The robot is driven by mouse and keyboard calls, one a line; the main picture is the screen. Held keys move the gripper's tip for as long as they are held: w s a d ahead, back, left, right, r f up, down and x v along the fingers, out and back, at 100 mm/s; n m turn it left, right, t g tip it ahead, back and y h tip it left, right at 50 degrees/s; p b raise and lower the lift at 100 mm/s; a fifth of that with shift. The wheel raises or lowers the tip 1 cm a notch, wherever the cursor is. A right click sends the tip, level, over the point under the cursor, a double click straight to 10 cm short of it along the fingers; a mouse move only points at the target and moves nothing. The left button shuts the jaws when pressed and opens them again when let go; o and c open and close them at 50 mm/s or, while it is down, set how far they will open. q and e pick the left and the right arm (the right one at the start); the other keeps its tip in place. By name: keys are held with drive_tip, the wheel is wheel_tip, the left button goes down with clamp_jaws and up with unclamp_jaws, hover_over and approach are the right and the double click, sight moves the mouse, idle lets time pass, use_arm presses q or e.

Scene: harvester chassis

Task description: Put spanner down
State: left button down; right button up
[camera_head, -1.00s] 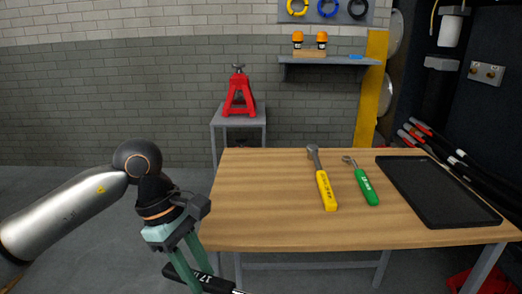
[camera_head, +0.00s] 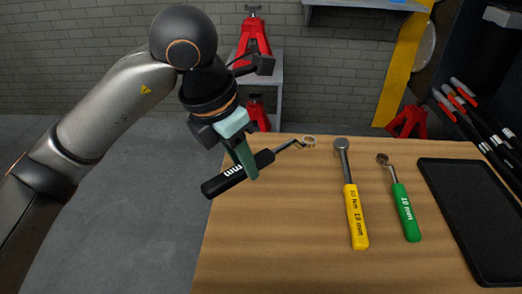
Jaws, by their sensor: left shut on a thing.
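My left gripper (camera_head: 243,158) is shut on the black-handled spanner (camera_head: 225,183). The spanner is held near the left edge of the wooden table (camera_head: 275,245). Its handle end sticks out past that edge and its metal ring head points right. I cannot tell whether the spanner touches the tabletop. The fingers hide part of its handle. My right gripper is not in view.
A yellow-handled ratchet (camera_head: 355,215) and a green-handled tool (camera_head: 404,208) lie on the table to the right. A black tray (camera_head: 470,215) lies at the table's right. Red jack stands (camera_head: 252,42) stand behind. The table's front left area is clear.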

use_arm(q)
drive_tip(key=w+a+f, duration=0.1)
drive_tip(key=w+f, duration=0.2)
drive_tip(key=w+a+f+b, duration=0.1)
drive_tip(key=w+a+f, duration=0.1)
drive_tip(key=w+f, duration=0.1)
drive_tip(key=w+a+f, duration=0.2)
drive_tip(key=w, duration=0.3)
drive_tip(key=shift+w+a+f, duration=0.1)
drive_tip(key=shift+a+f, duration=0.1)
drive_tip(key=shift+f, duration=0.2)
drive_tip(key=f, duration=0.2)
drive_tip(key=f+b, duration=0.1)
drive_tip(key=shift+w+a+f, duration=0.15)
drive_tip(key=shift+w+f, duration=0.15)
drive_tip(key=shift+f, duration=0.1)
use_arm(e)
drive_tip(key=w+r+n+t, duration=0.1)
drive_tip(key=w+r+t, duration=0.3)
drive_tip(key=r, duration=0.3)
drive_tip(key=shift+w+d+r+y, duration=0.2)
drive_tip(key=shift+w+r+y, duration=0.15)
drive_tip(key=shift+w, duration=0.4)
use_arm(q)
drive_tip(key=shift+f, duration=0.1)
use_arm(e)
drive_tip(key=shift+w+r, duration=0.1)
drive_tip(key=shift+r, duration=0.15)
